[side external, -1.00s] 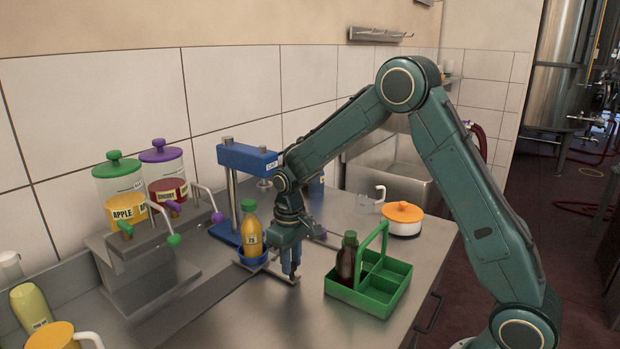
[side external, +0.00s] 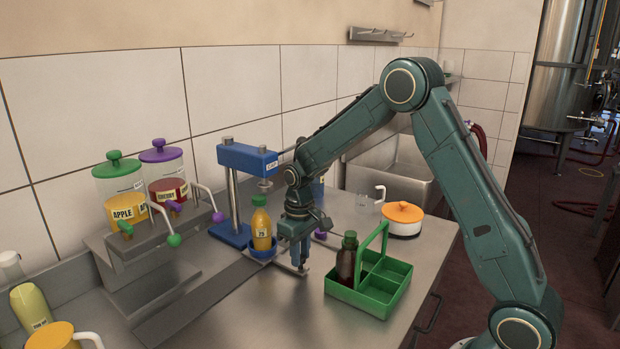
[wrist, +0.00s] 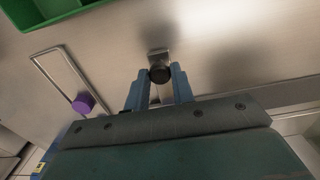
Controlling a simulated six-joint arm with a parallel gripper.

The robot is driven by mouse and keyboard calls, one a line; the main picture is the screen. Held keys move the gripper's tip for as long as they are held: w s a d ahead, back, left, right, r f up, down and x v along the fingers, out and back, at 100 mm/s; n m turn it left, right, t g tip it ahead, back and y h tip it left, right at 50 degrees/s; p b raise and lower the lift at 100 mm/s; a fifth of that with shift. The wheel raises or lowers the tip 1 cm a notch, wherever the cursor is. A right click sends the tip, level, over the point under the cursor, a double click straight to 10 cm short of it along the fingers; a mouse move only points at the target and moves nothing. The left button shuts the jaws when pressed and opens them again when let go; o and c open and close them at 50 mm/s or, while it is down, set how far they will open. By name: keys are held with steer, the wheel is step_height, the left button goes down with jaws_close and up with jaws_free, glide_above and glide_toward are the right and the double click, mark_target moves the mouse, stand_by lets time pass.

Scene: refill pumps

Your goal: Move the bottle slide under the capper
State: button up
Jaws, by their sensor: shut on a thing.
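The bottle slide (side external: 263,254) is a blue cup holding an upright orange bottle (side external: 262,232) on the dark track. The blue capper (side external: 243,158) stands behind it, its head overhanging on two posts. The bottle is close to the head, apparently slightly in front of and below it; exact alignment cannot be told. My gripper (side external: 300,262) is low beside the slide, on its right. In the wrist view, my gripper (wrist: 160,88) is shut on a dark round knob (wrist: 160,74), apparently the slide's handle. The slide's cup is hidden there.
A green crate (side external: 372,290) with a dark bottle (side external: 347,262) stands to the right of my gripper. Juice dispensers (side external: 125,205) with lever taps stand left. A white pot (side external: 402,220) with an orange lid sits behind the crate. The dark track (side external: 205,295) runs toward the front left.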

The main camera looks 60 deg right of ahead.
steer(key=shift+d, duration=1.15)
steer(key=o, duration=0.9)
steer(key=shift+r, duration=0.15)
step_height(320, 180, up, 14)
steer(key=shift+f, duration=0.2)
